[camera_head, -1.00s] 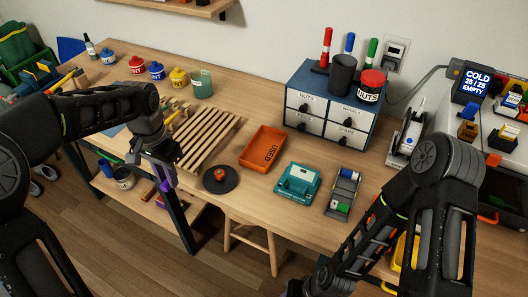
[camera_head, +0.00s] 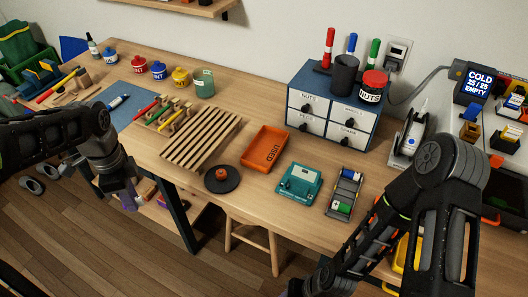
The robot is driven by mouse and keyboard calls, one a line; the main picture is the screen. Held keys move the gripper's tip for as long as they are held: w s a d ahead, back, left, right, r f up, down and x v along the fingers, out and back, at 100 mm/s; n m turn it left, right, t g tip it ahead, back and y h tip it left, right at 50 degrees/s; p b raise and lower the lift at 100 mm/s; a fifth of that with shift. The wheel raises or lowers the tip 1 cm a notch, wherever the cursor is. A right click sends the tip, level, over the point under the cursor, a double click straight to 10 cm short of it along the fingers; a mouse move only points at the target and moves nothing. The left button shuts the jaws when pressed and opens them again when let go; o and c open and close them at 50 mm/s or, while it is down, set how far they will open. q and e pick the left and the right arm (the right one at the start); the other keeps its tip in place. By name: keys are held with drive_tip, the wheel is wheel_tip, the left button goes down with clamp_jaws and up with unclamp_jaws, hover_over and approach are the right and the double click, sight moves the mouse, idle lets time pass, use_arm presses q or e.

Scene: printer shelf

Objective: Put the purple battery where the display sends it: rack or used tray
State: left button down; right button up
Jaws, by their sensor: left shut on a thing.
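My left gripper (camera_head: 128,197) hangs low at the left, in front of the table's front edge. It is shut on a small purple thing, the purple battery (camera_head: 128,203), mostly hidden by the fingers. The display (camera_head: 473,86) at the right reads "COLD 25/25 EMPTY". The orange used tray (camera_head: 264,149), marked "USED", stands mid-table and looks empty.
A teal device (camera_head: 299,184) stands between tray and rack. A wooden slatted board (camera_head: 202,138) and a dark disc with a red knob (camera_head: 221,178) lie left of the tray. A drawer cabinet (camera_head: 332,107) stands behind. My right arm covers the table's right front.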

idle(0.4)
use_arm(q)
drive_tip(key=shift+w+d+n, duration=0.3)
drive_tip(key=shift+w+n, duration=0.05)
drive_tip(key=shift+n, duration=0.05)
drive_tip(key=w+d+f+n, duration=0.2)
drive_tip(key=w+d+n, duration=0.7)
drive_tip(key=d+n, duration=0.2)
drive_tip(key=shift+w+d+n, duration=0.4)
drive_tip(key=shift+n, duration=0.8)
drive_tip(key=shift+s, duration=0.1)
